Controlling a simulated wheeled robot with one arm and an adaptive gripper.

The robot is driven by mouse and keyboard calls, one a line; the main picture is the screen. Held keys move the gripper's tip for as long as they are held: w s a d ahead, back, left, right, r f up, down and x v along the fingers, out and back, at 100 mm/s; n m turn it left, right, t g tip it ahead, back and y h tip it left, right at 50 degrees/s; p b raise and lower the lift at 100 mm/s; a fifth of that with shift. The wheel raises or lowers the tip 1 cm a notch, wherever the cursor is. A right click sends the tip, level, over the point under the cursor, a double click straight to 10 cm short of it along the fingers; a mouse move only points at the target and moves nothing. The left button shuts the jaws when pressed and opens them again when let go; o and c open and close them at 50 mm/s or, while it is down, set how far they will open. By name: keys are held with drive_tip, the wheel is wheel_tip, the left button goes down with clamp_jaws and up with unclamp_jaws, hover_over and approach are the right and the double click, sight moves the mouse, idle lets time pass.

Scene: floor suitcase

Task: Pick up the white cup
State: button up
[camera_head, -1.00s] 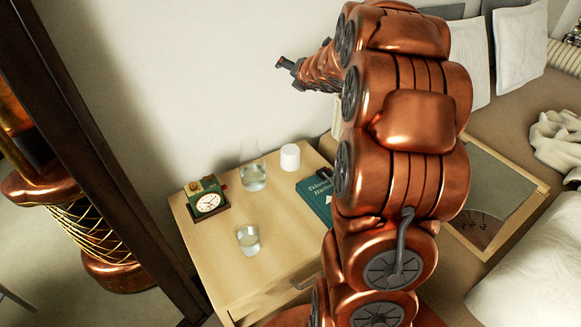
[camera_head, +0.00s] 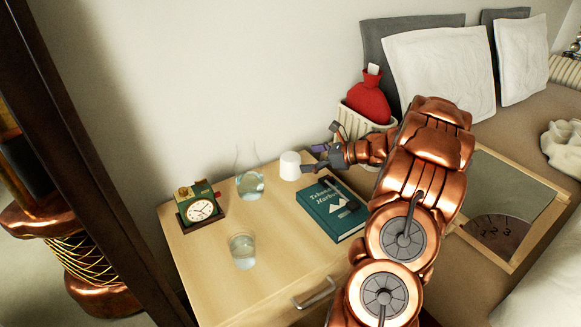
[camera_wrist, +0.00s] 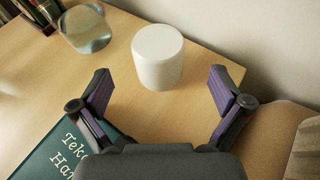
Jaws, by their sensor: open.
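The white cup (camera_head: 290,165) stands on the wooden nightstand (camera_head: 225,285), near its back edge by the wall. It looks upside down, with a plain closed top facing up. In the wrist view the cup (camera_wrist: 158,57) is just ahead of my gripper, roughly centred between the fingers. My gripper (camera_wrist: 166,93) is open and empty, with its purple-padded fingers spread wide. In the head view my gripper (camera_head: 311,159) is low beside the cup, on its right.
A glass carafe (camera_head: 249,186) stands left of the cup. A drinking glass (camera_head: 242,251) and a green clock (camera_head: 200,210) are also on the nightstand. A green book (camera_head: 327,212) lies below my gripper's side. A basket with a red hot-water bottle (camera_head: 368,102) is behind, right.

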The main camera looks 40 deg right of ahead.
sight(292, 157)
drive_tip(key=shift+b+x, duration=0.35)
drive_tip(key=shift+x, duration=2.9)
drive_tip(key=shift+a, duration=0.1)
drive_tip(key=shift+s, duration=0.1)
drive_tip(key=c, duration=1.3)
drive_tip(key=shift+r, duration=0.15)
drive_tip(key=shift+r, duration=0.3)
wheel_tip(292, 157, up, 3)
drive_tip(key=shift+f+p, duration=0.1)
drive_tip(key=shift+p, duration=0.25)
drive_tip(key=s+a, duration=0.3)
drive_tip(key=s+a+r, duration=0.1)
drive_tip(key=s+a, duration=0.3)
drive_tip(key=s+a+b, duration=0.1)
drive_tip(key=s+a, duration=0.3)
drive_tip(key=shift+s+a+r, duration=0.1)
drive_tip(key=shift+a+r, duration=0.1)
